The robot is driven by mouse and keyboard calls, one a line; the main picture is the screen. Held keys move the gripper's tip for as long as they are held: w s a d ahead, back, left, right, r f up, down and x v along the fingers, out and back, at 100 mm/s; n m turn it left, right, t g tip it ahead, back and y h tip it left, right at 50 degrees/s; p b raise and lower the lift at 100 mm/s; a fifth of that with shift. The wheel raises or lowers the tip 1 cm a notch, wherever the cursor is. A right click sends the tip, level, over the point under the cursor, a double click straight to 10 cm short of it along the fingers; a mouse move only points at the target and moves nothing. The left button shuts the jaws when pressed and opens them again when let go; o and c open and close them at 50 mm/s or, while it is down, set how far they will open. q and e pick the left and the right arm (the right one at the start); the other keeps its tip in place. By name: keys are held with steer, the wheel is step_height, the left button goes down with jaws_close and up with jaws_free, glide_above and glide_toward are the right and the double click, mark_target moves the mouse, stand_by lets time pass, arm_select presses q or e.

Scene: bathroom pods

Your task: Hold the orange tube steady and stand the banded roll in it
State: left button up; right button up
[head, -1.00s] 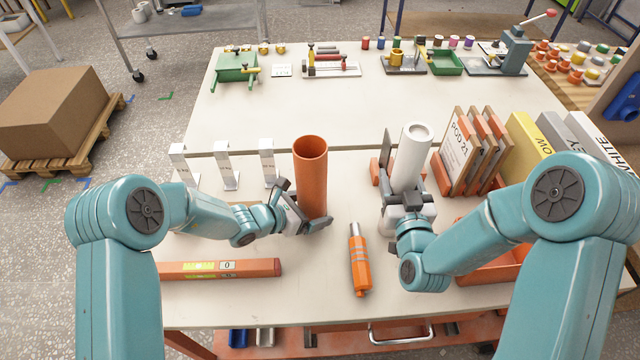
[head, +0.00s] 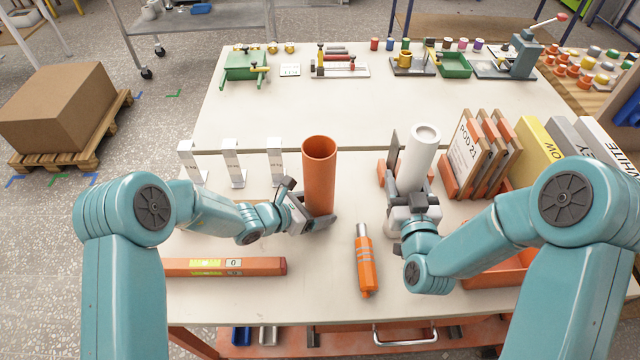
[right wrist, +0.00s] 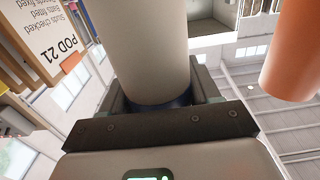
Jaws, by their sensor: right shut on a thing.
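The orange tube (head: 319,172) stands upright and open-topped on the bench in the head view. My left gripper (head: 308,215) is low at the tube, with a finger to each side of it. Whether the fingers press on the tube I cannot tell. The banded roll (head: 418,155) is a pale cylinder to the right of the tube, apart from it, leaning slightly right. My right gripper (head: 408,205) is shut on its lower part. In the right wrist view the roll (right wrist: 155,50) rises from between the jaws, with a dark blue band low down. The tube (right wrist: 292,60) shows at right.
An orange cylindrical tool (head: 364,262) and an orange spirit level (head: 225,267) lie near the front edge. White brackets (head: 233,163) stand left of the tube. Boards (head: 467,150) and binders (head: 530,140) stand right of the roll. The bench beyond (head: 300,105) is clear in its middle.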

arm_select(q)
steer(key=c, duration=0.5)
steer(key=shift+f, duration=0.1)
arm_select(e)
steer(key=shift+w, duration=0.1)
